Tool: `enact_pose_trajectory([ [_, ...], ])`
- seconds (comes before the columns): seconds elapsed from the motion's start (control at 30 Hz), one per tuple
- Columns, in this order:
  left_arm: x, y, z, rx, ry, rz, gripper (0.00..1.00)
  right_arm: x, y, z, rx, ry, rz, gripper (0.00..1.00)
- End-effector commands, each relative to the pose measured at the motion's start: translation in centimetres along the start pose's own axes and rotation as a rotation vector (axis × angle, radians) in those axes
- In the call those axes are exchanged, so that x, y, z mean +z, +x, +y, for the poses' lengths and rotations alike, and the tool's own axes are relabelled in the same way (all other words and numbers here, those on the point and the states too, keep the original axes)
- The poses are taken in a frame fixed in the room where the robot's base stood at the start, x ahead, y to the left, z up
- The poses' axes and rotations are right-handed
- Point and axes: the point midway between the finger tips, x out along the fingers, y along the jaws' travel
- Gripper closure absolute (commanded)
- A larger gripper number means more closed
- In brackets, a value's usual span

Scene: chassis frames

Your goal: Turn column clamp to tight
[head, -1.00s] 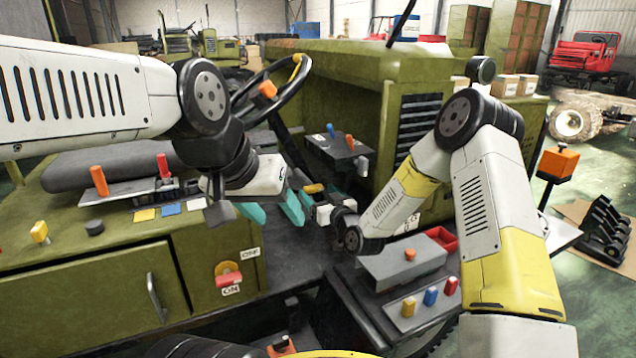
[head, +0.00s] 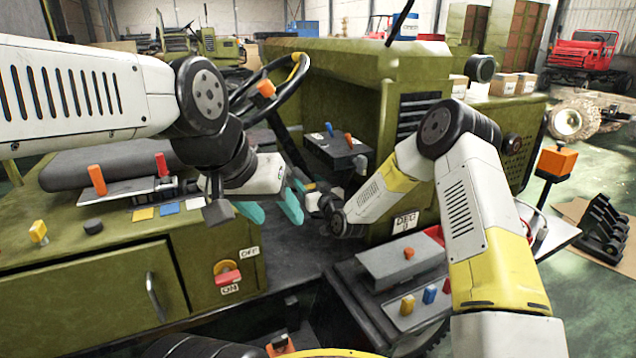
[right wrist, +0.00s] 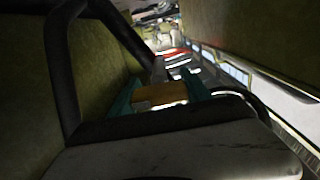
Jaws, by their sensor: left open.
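A yellow-tan handle (right wrist: 160,97) shows in the right wrist view, between the two teal fingers of my right gripper (right wrist: 160,93). The fingers lie along both its sides. It looks like the column clamp's handle, but I see no label on it. In the head view my right gripper (head: 318,198) is low beside the steering column, and the handle is mostly hidden there. My left gripper (head: 276,213) is open and empty, pointing down in front of the column, left of my right gripper. The tight position of the clamp cannot be read.
The steering wheel (head: 268,90) rises behind my left wrist. A green console (head: 90,290) with an ON/OFF switch (head: 227,272) is at left. A grey panel with coloured knobs (head: 402,262) lies under my right forearm.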

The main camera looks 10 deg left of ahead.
Motion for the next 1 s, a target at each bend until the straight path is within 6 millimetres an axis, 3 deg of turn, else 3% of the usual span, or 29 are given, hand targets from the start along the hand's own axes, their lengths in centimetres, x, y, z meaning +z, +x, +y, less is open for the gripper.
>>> enact_pose_trajectory([
  [0.03, 0.00, 0.00, 0.00, 0.000, 0.000, 0.000, 0.46, 0.00, -0.01, 0.02, 0.000, 0.000, 0.000, 0.75],
  [0.1, 0.00, 0.00, 0.00, 0.000, 0.000, 0.000, 0.46, -0.01, -0.02, 0.03, 0.000, 0.000, 0.000, 0.84],
  [0.47, 0.00, 0.00, 0.00, 0.000, 0.000, 0.000, 0.46, 0.04, -0.04, 0.13, 0.002, 0.074, 0.000, 0.84],
  [1.0, 0.00, 0.00, 0.00, 0.000, 0.000, 0.000, 0.46, 0.15, -0.06, 0.35, 0.002, 0.529, 0.000, 0.84],
])
